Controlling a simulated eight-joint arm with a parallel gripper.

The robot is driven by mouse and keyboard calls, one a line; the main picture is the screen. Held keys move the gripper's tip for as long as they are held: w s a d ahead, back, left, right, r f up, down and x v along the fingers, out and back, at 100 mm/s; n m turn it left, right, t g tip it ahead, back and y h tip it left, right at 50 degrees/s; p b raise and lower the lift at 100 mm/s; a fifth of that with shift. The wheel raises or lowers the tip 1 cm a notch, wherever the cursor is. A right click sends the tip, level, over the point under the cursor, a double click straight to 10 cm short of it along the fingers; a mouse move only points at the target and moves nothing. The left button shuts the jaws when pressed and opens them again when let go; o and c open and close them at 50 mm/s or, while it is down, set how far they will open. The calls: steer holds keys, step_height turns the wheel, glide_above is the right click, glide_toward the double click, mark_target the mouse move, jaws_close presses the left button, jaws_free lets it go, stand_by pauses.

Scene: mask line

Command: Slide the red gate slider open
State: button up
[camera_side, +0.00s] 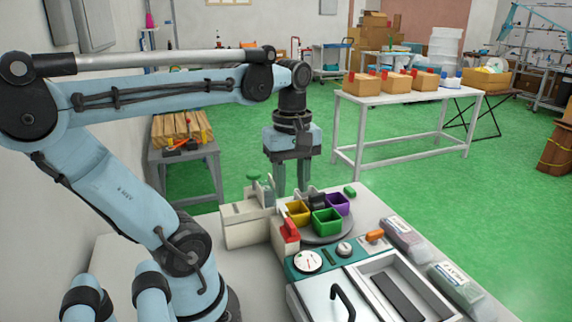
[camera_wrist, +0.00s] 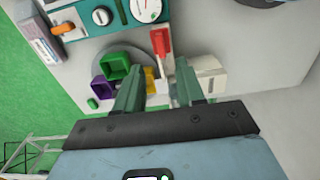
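The red gate slider (camera_side: 291,230) sits on a pale rail block beside the turntable. It also shows in the wrist view (camera_wrist: 160,41), just beyond the gap between my fingers. My gripper (camera_side: 291,190) points down above and behind the slider in the side view, apart from it. Its two green-grey fingers are spread with nothing visible between them, also in the wrist view (camera_wrist: 158,74). The fingers partly hide the yellow bin and the pale block in the wrist view.
A turntable (camera_side: 320,238) carries yellow (camera_side: 298,213), green (camera_side: 327,223) and purple (camera_side: 338,204) bins close to the slider. A pale block with a green knob (camera_side: 253,177) stands left. A dial panel (camera_side: 308,261) and grey tray lie in front.

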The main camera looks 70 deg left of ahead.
steer(key=shift+r, duration=1.6)
steer(key=w+d+f+m+t, duration=0.7)
steer(key=d+f+m, duration=0.1)
steer(key=m, duration=1)
steer(key=shift+w+d, duration=0.2)
steer(key=shift+d, duration=0.4)
